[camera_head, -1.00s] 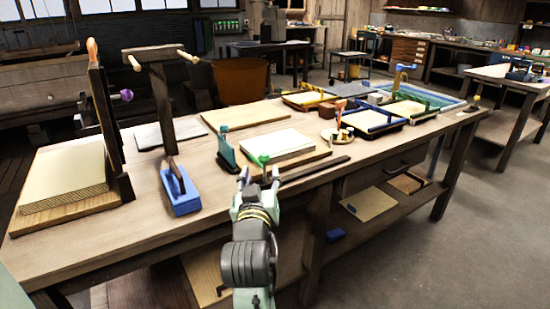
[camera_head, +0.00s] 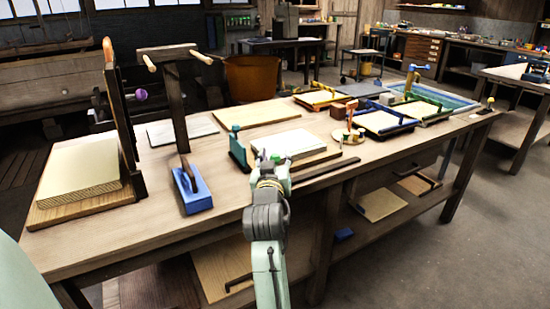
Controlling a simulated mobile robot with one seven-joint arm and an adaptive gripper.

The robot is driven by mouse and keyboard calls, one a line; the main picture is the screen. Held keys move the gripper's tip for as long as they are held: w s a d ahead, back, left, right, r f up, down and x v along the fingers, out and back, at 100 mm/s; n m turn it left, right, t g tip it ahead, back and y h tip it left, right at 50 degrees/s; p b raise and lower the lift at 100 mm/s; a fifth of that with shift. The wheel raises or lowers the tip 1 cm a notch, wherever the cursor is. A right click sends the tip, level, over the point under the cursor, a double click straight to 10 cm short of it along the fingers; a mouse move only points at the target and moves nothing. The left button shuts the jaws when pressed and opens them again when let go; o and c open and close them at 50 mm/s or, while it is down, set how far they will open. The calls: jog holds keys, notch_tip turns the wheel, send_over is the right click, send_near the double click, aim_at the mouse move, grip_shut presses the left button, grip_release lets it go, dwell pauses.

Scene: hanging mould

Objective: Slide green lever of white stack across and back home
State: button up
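The white stack (camera_head: 292,142) lies on a wooden board near the front edge of the workbench. Its green lever shows as a small green knob (camera_head: 276,158) at the stack's near-left side, mostly hidden by my gripper. My gripper (camera_head: 271,166) is at this knob, at the stack's front edge. Its fingers are small and overlap the knob in the picture. I cannot tell whether they touch it or whether they are open or shut.
A teal upright piece (camera_head: 238,150) stands just left of the stack. A blue block with a dark handle (camera_head: 191,190) is farther left. A dark flat bar (camera_head: 325,170) and a round piece with pegs (camera_head: 348,136) lie to the right. Bare bench top lies between the blue block and my gripper.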

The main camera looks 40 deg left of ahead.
grip_shut()
dwell(0.3)
dwell(0.3)
